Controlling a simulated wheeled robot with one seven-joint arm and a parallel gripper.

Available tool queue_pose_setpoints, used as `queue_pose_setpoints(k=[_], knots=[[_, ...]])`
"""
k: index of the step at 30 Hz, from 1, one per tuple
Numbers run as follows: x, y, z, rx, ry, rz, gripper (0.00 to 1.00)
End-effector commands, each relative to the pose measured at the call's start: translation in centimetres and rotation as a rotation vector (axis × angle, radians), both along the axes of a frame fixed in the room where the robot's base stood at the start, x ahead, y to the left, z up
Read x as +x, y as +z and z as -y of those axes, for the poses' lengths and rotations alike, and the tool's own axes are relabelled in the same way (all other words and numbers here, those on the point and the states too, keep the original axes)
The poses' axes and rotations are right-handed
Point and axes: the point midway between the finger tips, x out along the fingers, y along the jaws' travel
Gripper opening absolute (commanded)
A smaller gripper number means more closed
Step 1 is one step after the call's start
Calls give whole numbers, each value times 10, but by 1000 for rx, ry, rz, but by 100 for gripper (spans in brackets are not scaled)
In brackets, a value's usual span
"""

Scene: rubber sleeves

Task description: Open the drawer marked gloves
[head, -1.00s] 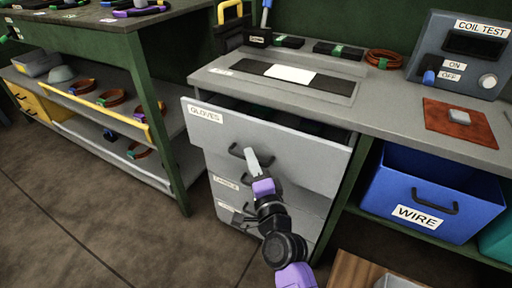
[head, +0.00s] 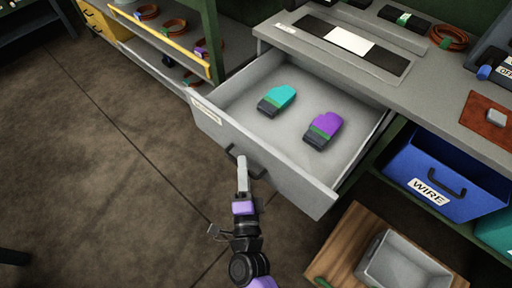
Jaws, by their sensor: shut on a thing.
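The gloves drawer (head: 280,176) is pulled well out of the grey cabinet under the bench. Its label (head: 207,109) is at the left of its front, too steeply angled to read now. Inside lie a teal and dark glove (head: 279,99) and a purple and dark glove with a green band (head: 324,127), apart on the drawer floor. My gripper (head: 242,168) is at the dark drawer handle (head: 252,168), shut on it. The handle is partly hidden behind the fingers.
A blue bin marked WIRE (head: 440,183) stands on the shelf at the right. A wooden surface (head: 345,247) with a grey tray (head: 405,262) on it is at the lower right. The floor (head: 100,185) to the left is clear.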

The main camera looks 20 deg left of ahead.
Motion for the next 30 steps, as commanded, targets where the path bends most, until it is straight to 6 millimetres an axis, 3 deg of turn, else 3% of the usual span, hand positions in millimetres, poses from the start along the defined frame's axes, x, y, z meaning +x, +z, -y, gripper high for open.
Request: queue_pose_setpoints(k=[7, 20, 21, 30], knots=[[-18, -1, -6, 0, -1, -3, 0], [-20, -2, -7, -1, -1, -2, 0], [-20, -2, -7, 0, -1, -2, 19], [-20, -1, -7, 1, -1, -1, 20]])
